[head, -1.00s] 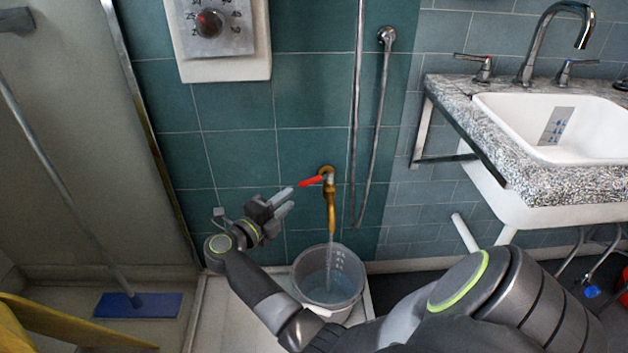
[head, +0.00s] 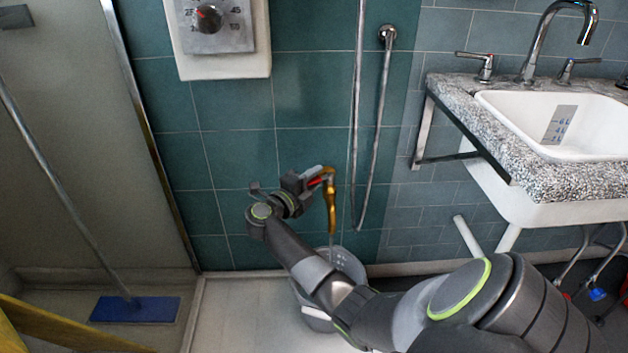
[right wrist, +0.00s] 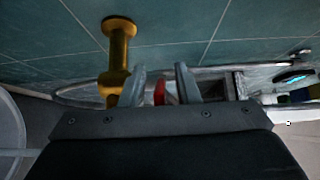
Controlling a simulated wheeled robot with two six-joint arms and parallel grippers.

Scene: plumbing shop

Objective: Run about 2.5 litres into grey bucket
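The brass tap (head: 331,205) sticks out from the teal wall, and a thin stream shows below its spout. The grey bucket (head: 354,266) stands on the floor under the tap. My right gripper (head: 320,178) is at the tap's red lever (head: 328,181). In the right wrist view the two fingers (right wrist: 160,84) are apart, with the red lever (right wrist: 160,92) between them and a gap seen on each side. The tap body (right wrist: 117,60) is left of them. My left gripper is not in view.
A white sink (head: 550,125) in a speckled counter (head: 480,140) stands at the right. A shower hose (head: 357,120) hangs beside the tap. A control box (head: 220,45) is on the wall above.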

